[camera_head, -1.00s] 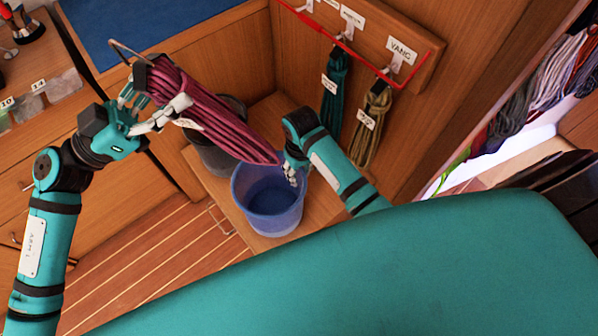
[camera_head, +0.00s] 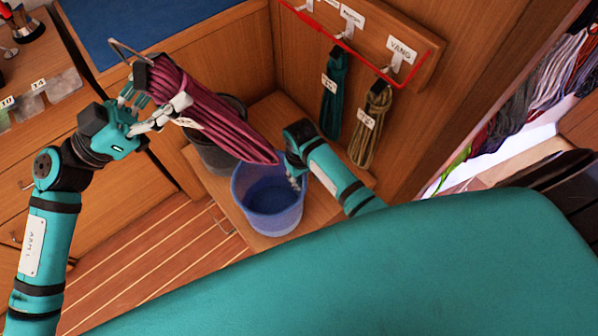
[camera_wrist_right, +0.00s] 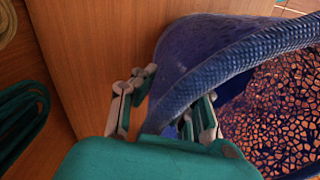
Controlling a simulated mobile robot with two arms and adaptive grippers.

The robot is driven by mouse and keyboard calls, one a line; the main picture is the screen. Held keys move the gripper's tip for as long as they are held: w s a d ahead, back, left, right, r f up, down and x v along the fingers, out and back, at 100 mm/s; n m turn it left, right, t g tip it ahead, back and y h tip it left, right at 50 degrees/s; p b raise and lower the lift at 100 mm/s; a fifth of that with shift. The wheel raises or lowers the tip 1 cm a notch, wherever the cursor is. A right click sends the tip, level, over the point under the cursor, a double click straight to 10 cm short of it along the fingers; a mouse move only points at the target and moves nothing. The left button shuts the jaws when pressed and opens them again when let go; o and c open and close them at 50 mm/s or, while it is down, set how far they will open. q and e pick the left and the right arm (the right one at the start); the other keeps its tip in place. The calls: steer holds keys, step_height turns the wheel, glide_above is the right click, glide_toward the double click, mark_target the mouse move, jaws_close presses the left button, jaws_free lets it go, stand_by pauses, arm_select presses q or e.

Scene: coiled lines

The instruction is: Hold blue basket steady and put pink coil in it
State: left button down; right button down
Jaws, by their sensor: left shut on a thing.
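The pink coil (camera_head: 228,126) hangs slanting in the head view, its lower end in front of the blue basket's upper left rim. My left gripper (camera_head: 163,100) is shut on its upper end. The blue basket (camera_head: 268,218) stands upright on a wooden ledge; its visible inside is empty. My right gripper (camera_head: 293,178) is at the basket's right rim. In the right wrist view my right gripper (camera_wrist_right: 172,98) is open, with one finger outside the thick blue rim (camera_wrist_right: 240,58) and one inside. A gap shows between the outer finger and the rim.
A dark grey bucket (camera_head: 212,157) stands behind the blue basket, partly hidden by the coil. A teal coil (camera_head: 333,95) and a tan coil (camera_head: 370,125) hang from hooks on the wooden wall right of the basket. A teal padded surface (camera_head: 370,270) fills the foreground.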

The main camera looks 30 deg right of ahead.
stand_by(0.3)
arm_select(q)
step_height(320, 180, down, 13)
stand_by(1.6)
steer(key=shift+r, duration=0.1)
steer(key=shift+c, duration=1.9)
jaws_free()
steer(key=shift+o, duration=0.2)
steer(key=shift+a+f, duration=0.1)
steer(key=shift+f, duration=0.1)
steer(key=v, duration=1.1)
steer(key=shift+a, duration=0.4)
arm_select(e)
steer(key=shift+s, duration=0.1)
